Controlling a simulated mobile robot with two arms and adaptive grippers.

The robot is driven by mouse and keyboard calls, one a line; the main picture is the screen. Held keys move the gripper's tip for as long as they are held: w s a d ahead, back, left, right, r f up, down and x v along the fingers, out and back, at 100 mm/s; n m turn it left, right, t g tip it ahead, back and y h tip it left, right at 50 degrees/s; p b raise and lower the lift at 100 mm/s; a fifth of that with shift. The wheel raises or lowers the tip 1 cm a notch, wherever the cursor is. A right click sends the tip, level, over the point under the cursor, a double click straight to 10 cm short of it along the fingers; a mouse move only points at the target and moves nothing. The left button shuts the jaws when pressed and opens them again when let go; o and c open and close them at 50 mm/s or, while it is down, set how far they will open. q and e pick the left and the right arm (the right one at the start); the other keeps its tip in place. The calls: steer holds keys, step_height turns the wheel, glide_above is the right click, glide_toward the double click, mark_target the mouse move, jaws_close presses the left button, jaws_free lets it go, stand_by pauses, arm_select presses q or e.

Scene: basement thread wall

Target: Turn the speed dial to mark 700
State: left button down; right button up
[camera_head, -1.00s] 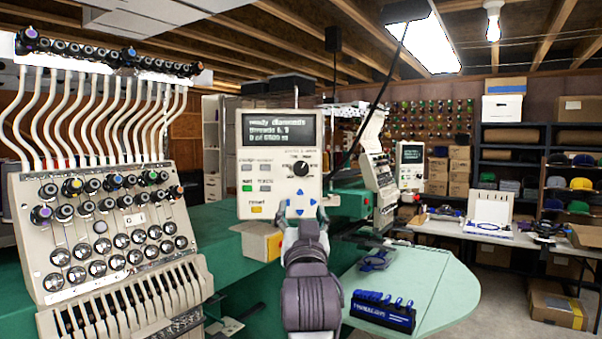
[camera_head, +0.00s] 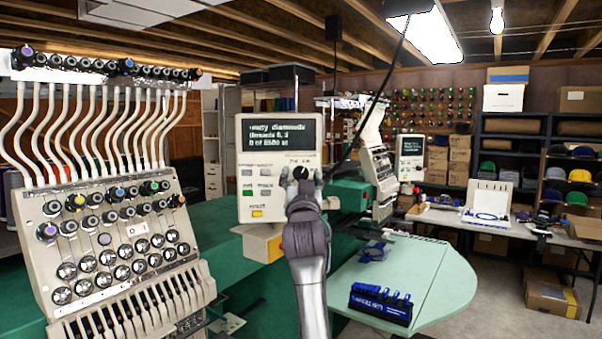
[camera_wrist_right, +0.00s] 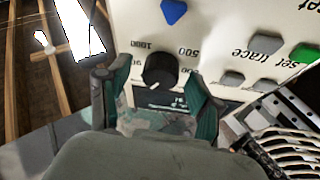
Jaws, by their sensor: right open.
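The beige control panel (camera_head: 251,213) hangs at the middle of the head view with a dark screen (camera_head: 279,133) of text above its buttons. Its black speed dial (camera_head: 300,172) is just above my right gripper (camera_head: 303,188). In the right wrist view the round dial (camera_wrist_right: 160,69) sits between the two open fingers of my right gripper (camera_wrist_right: 151,84), with a gap on each side. Printed marks 500 and 1000 show upside down around it. A light pointer line shows on the dial's edge; the mark it faces is hard to read. My left gripper is out of view.
A multi-needle embroidery head (camera_head: 125,240) with thread tubes stands at the left. A pale green table (camera_head: 440,285) carries a blue tool holder (camera_head: 380,303) at the lower right. A blue arrow button (camera_wrist_right: 174,11) and other buttons lie close to the dial.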

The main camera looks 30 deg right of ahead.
steer(key=c, duration=1.1)
steer(key=shift+c, duration=0.2)
steer(key=shift+n, duration=0.3)
steer(key=n+y+p, duration=0.1)
steer(key=n, duration=0.1)
steer(key=n+t+y+p, duration=0.1)
steer(key=n+p, duration=0.1)
steer(key=n, duration=0.1)
steer(key=shift+d+r, duration=0.15)
steer(key=n+t+y+p, duration=0.1)
steer(key=n+y+p, duration=0.1)
steer(key=n, duration=0.1)
steer(key=shift+n+y, duration=0.4)
steer(key=n+y+p, duration=0.1)
steer(key=n+p, duration=0.1)
steer(key=n, duration=0.1)
steer(key=shift+s+d+p, duration=0.1)
steer(key=shift+p, duration=0.2)
steer(key=shift+n+y+p, duration=0.9)
steer(key=shift+n+p, duration=0.05)
steer(key=shift+n, duration=0.55)
